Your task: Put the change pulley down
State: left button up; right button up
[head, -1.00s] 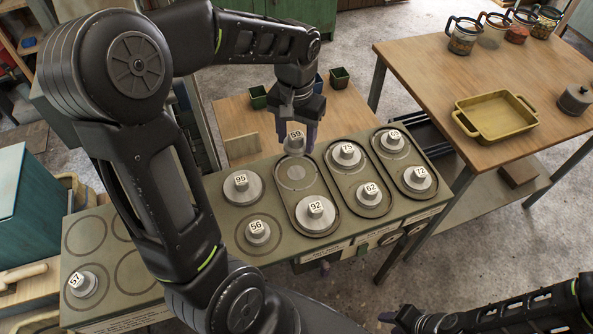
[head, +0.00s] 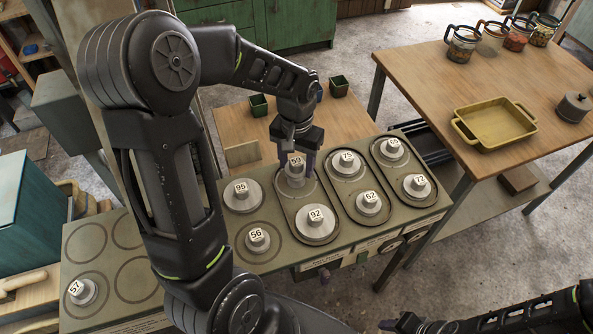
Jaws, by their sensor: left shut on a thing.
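My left gripper (head: 295,150) points down and is shut on the grey change pulley marked 59 (head: 296,172). The pulley is upright over the far end of the left oval recess (head: 279,205) in the olive bench top. I cannot tell whether its underside touches the recess floor. The pulley marked 92 (head: 316,222) sits at the near end of the same recess. My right gripper (head: 402,323) shows only in part at the bottom edge, low and away from the pulleys, and its jaws are not clear.
Pulleys marked 75 (head: 347,164) and 62 (head: 368,203) fill the middle recess; another and 72 (head: 417,186) fill the right one. Pulleys 95 (head: 241,195) and 56 (head: 257,239) stand close on the left. Empty ring marks lie farther left around pulley 57 (head: 83,291).

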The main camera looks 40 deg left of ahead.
aim_at(296, 173)
pick_arm(q)
jog(key=shift+f, duration=1.75)
jog(key=shift+f, duration=0.1)
jog(key=shift+f, duration=0.15)
jog(key=o, duration=1.4)
notch_tip(296, 173, up, 13)
jog(key=shift+f+b, duration=0.2)
jog(key=shift+b, duration=0.1)
